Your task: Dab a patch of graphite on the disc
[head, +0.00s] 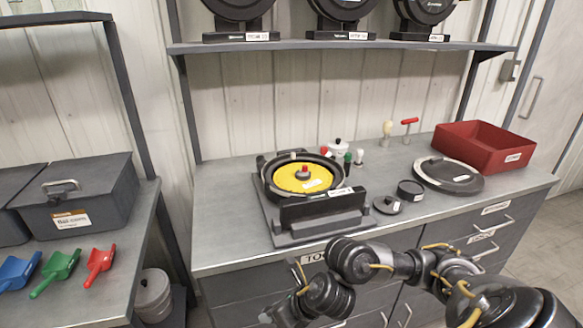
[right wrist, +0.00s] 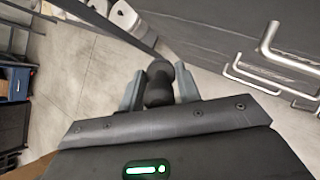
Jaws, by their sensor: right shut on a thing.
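The yellow disc (head: 285,177) lies in a round black housing (head: 265,187) on the workbench, with a red-topped hub at its middle and a small pale label. No dark patch can be made out on it. My right gripper (right wrist: 160,72) is shut on a dark round-ended knobbed piece (right wrist: 157,96) in the right wrist view, over the floor in front of the drawers. The piece's full shape is hidden. In the head view my right arm is low in front of the bench, well apart from the disc. A small black round pot (head: 411,190) stands right of the housing. My left gripper is not in view.
A small dark lid-like piece (head: 388,205), a large black round cover (head: 448,176) and a red bin (head: 484,147) are on the right of the bench. Small coloured knobs stand behind the housing. Scoops (head: 60,268) lie on the left bench. The bench left of the housing is clear.

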